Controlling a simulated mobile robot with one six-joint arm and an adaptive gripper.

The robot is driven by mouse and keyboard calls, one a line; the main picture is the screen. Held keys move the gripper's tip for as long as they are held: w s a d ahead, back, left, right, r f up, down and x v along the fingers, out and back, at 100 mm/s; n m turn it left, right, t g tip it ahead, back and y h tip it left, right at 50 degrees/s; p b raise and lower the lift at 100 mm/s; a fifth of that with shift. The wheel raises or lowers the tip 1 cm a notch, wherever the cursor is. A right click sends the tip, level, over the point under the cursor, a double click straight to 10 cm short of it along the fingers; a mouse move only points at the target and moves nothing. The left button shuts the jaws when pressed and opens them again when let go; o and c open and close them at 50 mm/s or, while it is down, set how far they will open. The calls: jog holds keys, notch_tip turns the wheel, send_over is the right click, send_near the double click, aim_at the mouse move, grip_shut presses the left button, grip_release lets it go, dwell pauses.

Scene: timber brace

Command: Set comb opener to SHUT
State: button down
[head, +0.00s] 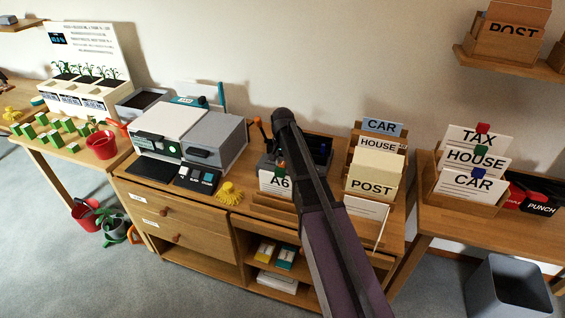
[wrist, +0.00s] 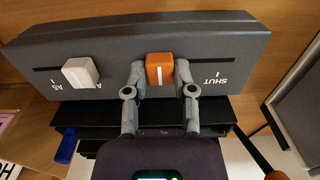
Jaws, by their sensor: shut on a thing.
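In the wrist view the comb opener's dark grey panel (wrist: 120,35) spans the top. An orange slider knob (wrist: 160,62) with a white line sits in its slot, between my gripper's (wrist: 160,74) two fingers, one on each side. My gripper is shut on the knob. The upside-down SHUT label (wrist: 208,81) and its mark are to the right of the knob, apart from it. In the head view the dark machine (head: 268,161) on the desk is partly hidden behind my arm, and my gripper's fingertips are hidden there.
A white slider knob (wrist: 80,72) sits left on the same panel, by size labels. A card marked A6 (head: 279,183) stands before the machine. A card rack (head: 360,150) is close to its right. A yellow brush-like thing (head: 229,193) lies to its left.

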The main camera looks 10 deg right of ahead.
aim_at(267, 163)
jog(key=w+a, duration=0.1)
jog(key=a, duration=0.1)
jog(key=w+a, duration=0.2)
jog(key=a, duration=0.1)
jog(key=shift+w+a, duration=0.15)
jog(key=shift+a, duration=0.15)
jog(key=shift+c, duration=2.2)
grip_release()
jog(key=shift+w+a, duration=0.1)
jog(key=shift+d, duration=0.2)
